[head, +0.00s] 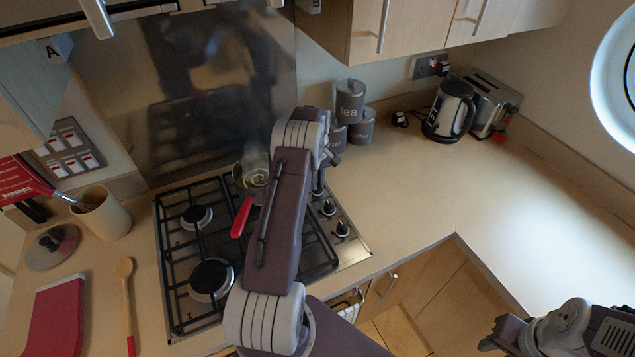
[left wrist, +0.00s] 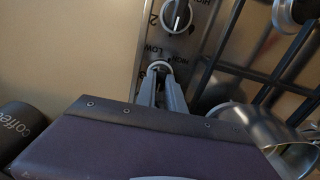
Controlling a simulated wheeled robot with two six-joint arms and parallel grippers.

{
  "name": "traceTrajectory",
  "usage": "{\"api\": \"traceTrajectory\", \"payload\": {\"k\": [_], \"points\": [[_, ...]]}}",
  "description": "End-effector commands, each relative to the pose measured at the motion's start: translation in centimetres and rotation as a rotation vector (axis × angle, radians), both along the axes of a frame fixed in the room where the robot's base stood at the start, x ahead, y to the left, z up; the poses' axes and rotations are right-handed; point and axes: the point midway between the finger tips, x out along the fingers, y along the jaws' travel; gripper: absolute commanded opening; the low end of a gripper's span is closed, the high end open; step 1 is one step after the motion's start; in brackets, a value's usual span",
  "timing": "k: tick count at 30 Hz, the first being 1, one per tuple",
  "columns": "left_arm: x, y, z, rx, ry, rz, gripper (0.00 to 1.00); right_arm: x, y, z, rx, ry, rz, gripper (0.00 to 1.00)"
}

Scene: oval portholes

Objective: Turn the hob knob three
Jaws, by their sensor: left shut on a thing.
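Hob knob three (left wrist: 159,67) is a small round knob on the steel control strip of the gas hob (head: 180,318). Part of the numeral beside it shows in the left wrist view. My left gripper (left wrist: 161,92) is shut on this knob, with its two grey fingers on either side of it. In the head view my left arm and gripper (head: 318,186) reach over the hob to the strip's far end and hide this knob. Two more knobs, (head: 328,207) and (head: 342,229), show nearer on the strip. My right gripper (head: 497,338) is at the lower right, away from the hob.
A pan (head: 248,182) with a red handle stands on a back burner, beside my left arm. Grey canisters (head: 350,100) stand behind the strip. A kettle (head: 450,108) and toaster (head: 492,100) are farther right. The right worktop (head: 520,210) is clear.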

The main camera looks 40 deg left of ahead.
Motion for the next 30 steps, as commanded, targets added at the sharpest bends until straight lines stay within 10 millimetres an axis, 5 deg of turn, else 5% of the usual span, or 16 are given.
{"api": "traceTrajectory", "payload": {"k": [18,21,30], "points": [[0.04,0.04,0.04,0.001,-0.002,-0.040,0.00,0.00,0.00,0.00,0.000,0.000,0.000,0.36],[0.04,0.04,0.04,0.001,-0.002,-0.040,0.35,0.00,0.00,0.00,0.000,0.000,0.000,0.36],[0.03,0.02,0.08,0.000,-0.001,-0.039,0.35,0.00,0.00,-0.04,0.000,0.000,0.000,0.36]]}}
